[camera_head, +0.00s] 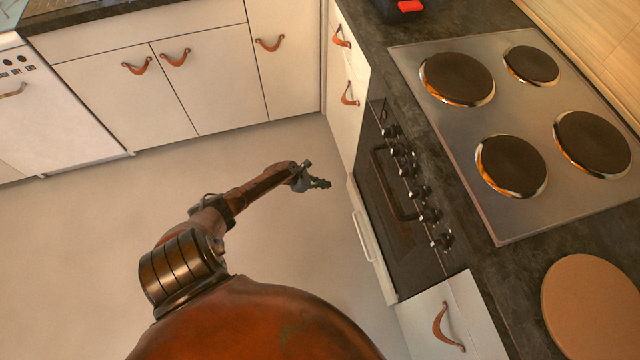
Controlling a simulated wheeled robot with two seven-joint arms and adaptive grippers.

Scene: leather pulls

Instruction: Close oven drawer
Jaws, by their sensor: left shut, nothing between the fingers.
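The oven (400,190) is built in under the counter on the right, with a dark front, a bar handle and a row of black knobs. Below it is the white oven drawer (377,262) with a pale bar handle (362,237). From this steep angle I cannot tell exactly how far the drawer stands out from the oven front. My left gripper (322,184) is shut and empty. It appears over the floor, left of the drawer's far end, with a visible gap between them. My right gripper is not in view.
A steel hob (505,110) with dark plates and a round brown board (590,305) lie on the dark counter. White cabinets (200,85) with leather pulls line the back, beside a white appliance (50,110). The pale floor (70,250) is clear.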

